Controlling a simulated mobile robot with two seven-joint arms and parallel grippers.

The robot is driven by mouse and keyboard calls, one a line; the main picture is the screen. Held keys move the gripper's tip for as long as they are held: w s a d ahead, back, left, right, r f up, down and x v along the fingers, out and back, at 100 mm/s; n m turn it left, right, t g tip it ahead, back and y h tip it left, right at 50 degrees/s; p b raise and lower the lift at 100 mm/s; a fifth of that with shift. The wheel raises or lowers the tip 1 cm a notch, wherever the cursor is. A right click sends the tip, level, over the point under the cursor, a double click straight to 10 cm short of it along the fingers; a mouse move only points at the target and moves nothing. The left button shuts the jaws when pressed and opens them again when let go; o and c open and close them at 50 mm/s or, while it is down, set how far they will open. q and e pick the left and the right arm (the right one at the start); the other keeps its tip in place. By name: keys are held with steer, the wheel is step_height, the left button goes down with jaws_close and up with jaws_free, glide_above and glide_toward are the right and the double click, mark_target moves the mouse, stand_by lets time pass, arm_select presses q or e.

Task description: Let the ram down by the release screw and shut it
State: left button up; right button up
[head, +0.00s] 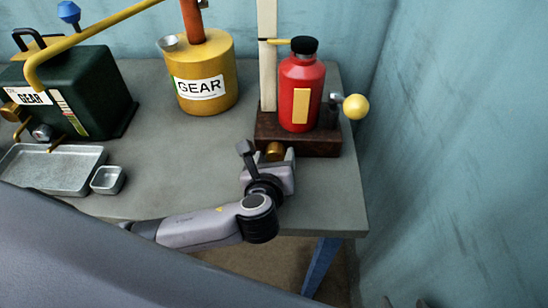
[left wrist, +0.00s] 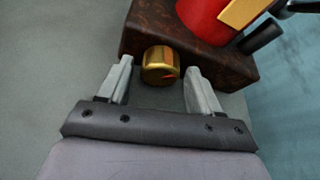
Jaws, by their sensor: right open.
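The red jack (head: 301,82) stands upright on a dark wooden block (head: 300,143) at the table's right end. A black cap (head: 304,45) tops it; how far the ram is raised cannot be told. The brass release screw knob (left wrist: 157,66), with a red mark, is on the block's front face; it also shows in the head view (head: 274,151). My left gripper (left wrist: 159,64) is open, its fingertips on either side of the knob with gaps showing. My right gripper (head: 404,303) is open and empty at the bottom edge, only its tips showing.
A pale upright post (head: 267,60) with a yellow pointer stands beside the jack. A yellow-knobbed lever (head: 355,106) sticks out right. A yellow GEAR can (head: 208,75), a green GEAR box (head: 75,90) and a metal tray (head: 45,170) stand left. The wall is close on the right.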

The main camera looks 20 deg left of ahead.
arm_select(q)
steer(key=c, duration=0.8)
steer(key=shift+o, duration=0.2)
steer(key=m+p, duration=0.1)
steer(key=p, duration=0.2)
steer(key=shift+d+r+y, duration=0.1)
steer(key=shift+r+y, duration=0.2)
steer(key=shift+p, duration=0.6)
steer(key=shift+d+f+m+y, duration=0.1)
steer(key=shift+f+m+y, duration=0.1)
steer(key=shift+m+y, duration=0.45)
steer(key=shift+w+f+m+g+y, duration=0.1)
steer(key=shift+m+g+y, duration=0.3)
steer(key=shift+m+y, duration=0.45)
steer(key=shift+m, duration=0.4)
steer(key=o, duration=1.1)
steer(key=shift+c, duration=0.2)
steer(key=shift+d, duration=0.1)
